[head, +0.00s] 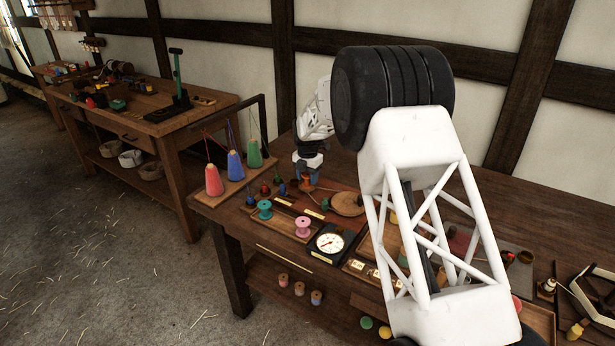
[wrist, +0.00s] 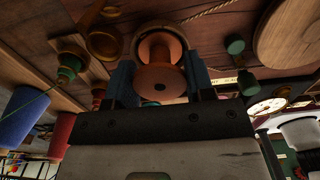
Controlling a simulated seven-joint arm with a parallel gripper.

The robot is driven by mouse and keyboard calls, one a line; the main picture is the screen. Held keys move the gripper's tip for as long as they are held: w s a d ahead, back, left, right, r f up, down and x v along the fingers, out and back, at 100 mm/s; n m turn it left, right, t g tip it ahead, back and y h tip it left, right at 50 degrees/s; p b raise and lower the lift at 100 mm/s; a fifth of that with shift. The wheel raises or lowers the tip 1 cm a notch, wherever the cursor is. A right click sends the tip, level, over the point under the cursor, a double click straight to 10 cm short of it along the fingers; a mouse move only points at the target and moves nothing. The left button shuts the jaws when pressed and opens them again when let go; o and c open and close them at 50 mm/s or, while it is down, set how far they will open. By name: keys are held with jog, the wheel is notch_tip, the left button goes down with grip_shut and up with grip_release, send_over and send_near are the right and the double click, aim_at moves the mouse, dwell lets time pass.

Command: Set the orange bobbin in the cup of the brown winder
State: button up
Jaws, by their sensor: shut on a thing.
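In the head view the bobbin (head: 306,184) is small and partly covered by the fingers. A brownish rounded form (wrist: 135,40) shows behind the bobbin in the wrist view; it may be the brown winder's cup, but I cannot tell. I cannot tell whether the bobbin touches anything beneath it.
Red, blue and green cones (head: 235,166) stand left of my gripper. A teal bobbin (head: 264,209), a pink bobbin (head: 303,227) and a dial (head: 330,242) lie nearer the bench's front. A round wooden disc (head: 347,204) lies to the right. My arm hides much of the bench.

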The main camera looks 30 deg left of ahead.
jog(key=o, duration=1.2)
jog(key=shift+r, duration=0.15)
jog(key=shift+r, duration=3.85)
